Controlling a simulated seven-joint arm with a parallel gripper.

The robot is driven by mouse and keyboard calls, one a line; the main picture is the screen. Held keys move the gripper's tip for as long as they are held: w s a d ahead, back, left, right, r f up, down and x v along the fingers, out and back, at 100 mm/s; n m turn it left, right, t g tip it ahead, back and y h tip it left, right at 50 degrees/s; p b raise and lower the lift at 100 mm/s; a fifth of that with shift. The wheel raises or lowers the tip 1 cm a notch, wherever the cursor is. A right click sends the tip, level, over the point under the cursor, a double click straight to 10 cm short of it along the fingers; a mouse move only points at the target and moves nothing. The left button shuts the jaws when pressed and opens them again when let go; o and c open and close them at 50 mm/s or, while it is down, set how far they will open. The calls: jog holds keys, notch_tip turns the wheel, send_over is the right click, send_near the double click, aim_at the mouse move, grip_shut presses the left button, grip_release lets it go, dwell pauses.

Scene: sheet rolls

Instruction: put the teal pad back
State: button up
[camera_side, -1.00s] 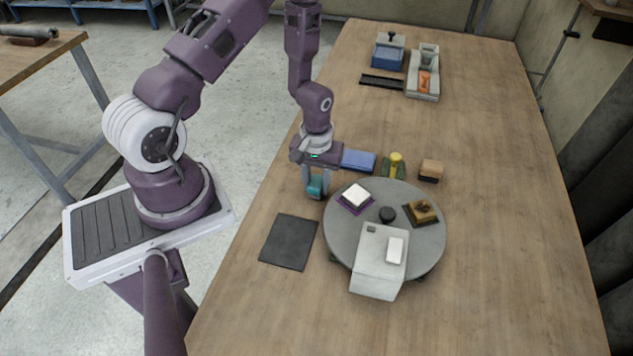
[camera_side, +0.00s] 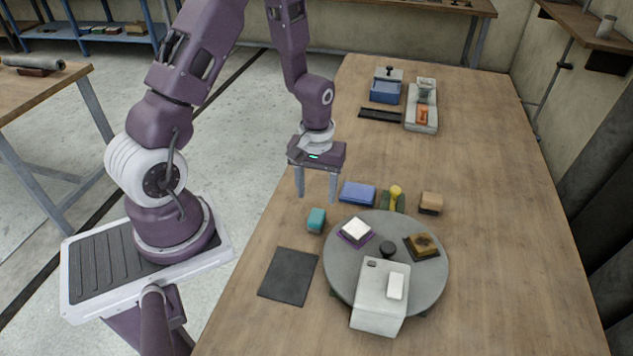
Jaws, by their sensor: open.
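The teal pad (camera_side: 316,220) is a small teal block on the wooden table (camera_side: 500,270), just left of the round grey turntable. My gripper (camera_side: 317,200) is above it, with its two fingers pointing down and spread apart. Nothing is between the fingers, and they look clear of the pad.
The grey turntable (camera_side: 342,285) carries a white block on a purple base (camera_side: 355,230), a brown piece (camera_side: 424,246) and a pale box (camera_side: 377,312). A dark mat (camera_side: 288,276) lies to its left. A blue block (camera_side: 357,193), a yellow-topped item (camera_side: 395,193) and a tan block (camera_side: 431,202) stand behind.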

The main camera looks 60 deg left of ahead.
notch_tip(320, 180, up, 12)
jog(key=d+m+t, duration=0.1)
jog(key=d+m, duration=0.1)
jog(key=d, duration=0.1)
jog(key=s+d+r+m+t, duration=0.2)
jog(key=s+d+r+m, duration=0.1)
jog(key=s+r, duration=0.4)
jog(key=s+d+r+m+t, duration=0.2)
jog(key=s+d+r+m, duration=0.2)
jog(key=s+r, duration=0.3)
jog(key=shift+s+d+r+t, duration=0.2)
jog(key=shift+s+r+t, duration=0.15)
jog(key=shift+r, duration=0.3)
